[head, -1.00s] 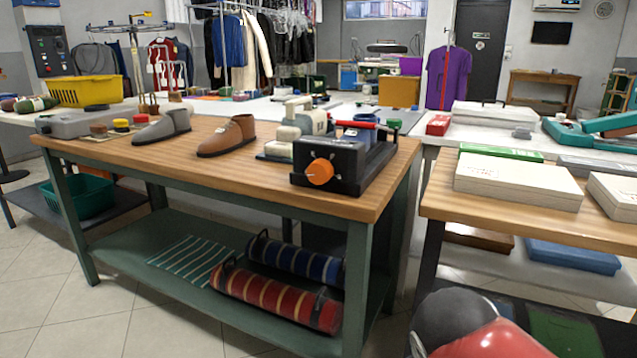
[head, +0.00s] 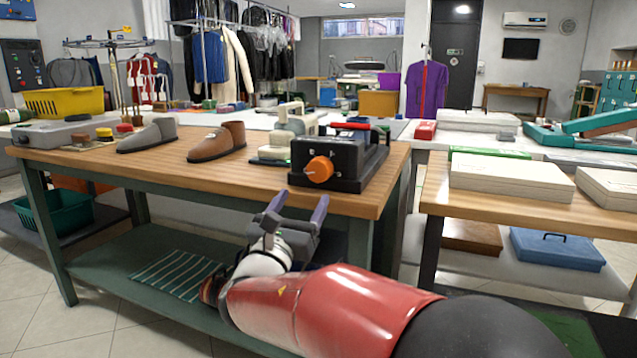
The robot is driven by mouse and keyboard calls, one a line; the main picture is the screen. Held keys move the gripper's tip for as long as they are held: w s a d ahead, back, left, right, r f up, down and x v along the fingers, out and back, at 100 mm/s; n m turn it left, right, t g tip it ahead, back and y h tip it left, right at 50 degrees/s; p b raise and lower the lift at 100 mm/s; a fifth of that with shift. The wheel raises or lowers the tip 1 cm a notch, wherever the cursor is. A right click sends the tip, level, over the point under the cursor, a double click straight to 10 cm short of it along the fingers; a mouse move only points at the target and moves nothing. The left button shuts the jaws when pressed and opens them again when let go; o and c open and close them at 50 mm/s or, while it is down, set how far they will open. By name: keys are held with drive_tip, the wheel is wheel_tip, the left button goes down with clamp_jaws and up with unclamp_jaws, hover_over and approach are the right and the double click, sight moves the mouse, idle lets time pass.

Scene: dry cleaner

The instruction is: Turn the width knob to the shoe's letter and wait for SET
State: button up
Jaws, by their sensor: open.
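The orange width knob (head: 319,170) sits on the front of a black machine (head: 350,160) at the right front of the wooden workbench (head: 120,164). Its pointer and any letters or display are too small to read. A brown shoe (head: 218,142) stands left of the machine, with a small pale mark on it that I cannot read. A grey shoe (head: 148,136) stands further left. My gripper (head: 298,205) is open and empty, its two fingers pointing up, in front of the bench edge and below the knob, apart from it.
A white-and-green device (head: 290,135) stands between the brown shoe and the black machine. A second table with pale boxes (head: 510,177) is at the right. The bench edge (head: 230,189) lies close to my gripper. A striped cloth (head: 175,274) lies on the lower shelf.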

sight(317, 176)
drive_tip(key=x, duration=0.7)
drive_tip(key=shift+w+d+p, duration=0.15)
drive_tip(key=shift+w+p, duration=0.05)
drive_tip(key=shift+p, duration=0.1)
drive_tip(key=shift+c, duration=0.2)
drive_tip(key=c, duration=0.9)
